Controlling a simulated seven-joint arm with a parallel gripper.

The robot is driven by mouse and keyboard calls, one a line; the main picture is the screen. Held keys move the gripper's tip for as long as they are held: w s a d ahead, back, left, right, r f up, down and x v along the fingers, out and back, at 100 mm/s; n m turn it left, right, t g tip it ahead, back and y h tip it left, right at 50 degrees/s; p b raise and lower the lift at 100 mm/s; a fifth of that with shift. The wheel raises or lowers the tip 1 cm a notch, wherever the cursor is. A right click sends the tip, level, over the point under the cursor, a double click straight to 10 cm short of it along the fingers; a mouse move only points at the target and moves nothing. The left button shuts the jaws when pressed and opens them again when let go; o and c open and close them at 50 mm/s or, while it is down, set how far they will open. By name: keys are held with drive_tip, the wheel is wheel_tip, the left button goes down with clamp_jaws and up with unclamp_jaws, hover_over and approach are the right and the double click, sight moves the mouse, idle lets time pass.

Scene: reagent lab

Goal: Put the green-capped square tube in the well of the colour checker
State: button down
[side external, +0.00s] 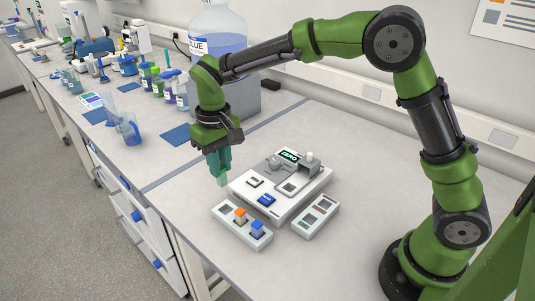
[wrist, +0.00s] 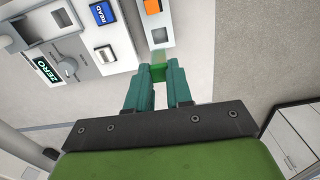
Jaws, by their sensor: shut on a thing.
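My gripper (side external: 219,160) is shut on the green-capped square tube (side external: 223,181). It holds the tube upright above the bench, left of the colour checker. In the wrist view, the green cap (wrist: 158,73) sits between my teal fingertips (wrist: 158,69), with the pale clear body beyond it. The colour checker (side external: 248,192) is a white box with a dark display reading ZERO (side external: 290,156) and a blue READ button (side external: 267,200). Its grey-framed well (side external: 292,187) lies on the top face; it also shows in the wrist view (wrist: 63,19). I see no tube in it.
A white rack (side external: 264,242) in front of the checker holds an orange-capped tube (side external: 240,216) and a blue-capped tube (side external: 257,228); its left slot (side external: 225,208) looks empty. Bottles and glassware stand behind at left. The front-left bench is clear.

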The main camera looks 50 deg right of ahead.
drive_tip(key=s+d+m, duration=0.1)
drive_tip(key=s+d, duration=0.1)
drive_tip(key=d, duration=0.5)
drive_tip(key=s+d, duration=0.3)
drive_tip(key=d, duration=0.4)
drive_tip(key=shift+n, duration=0.7)
drive_tip(key=shift+s+d+f, duration=0.35)
drive_tip(key=shift+s+f, duration=0.05)
drive_tip(key=shift+f, duration=0.7)
drive_tip(key=shift+s+d+f, duration=0.3)
drive_tip(key=shift+s+f, duration=0.15)
drive_tip(key=shift+f, duration=0.6)
drive_tip(key=shift+s+d+f, duration=0.35)
drive_tip(key=shift+s+f, duration=0.05)
drive_tip(key=shift+f, duration=0.7)
drive_tip(key=shift+f, duration=1.4)
drive_tip(key=c, duration=0.9)
unclamp_jaws()
drive_tip(key=shift+c, duration=0.2)
drive_tip(key=shift+o, duration=0.5)
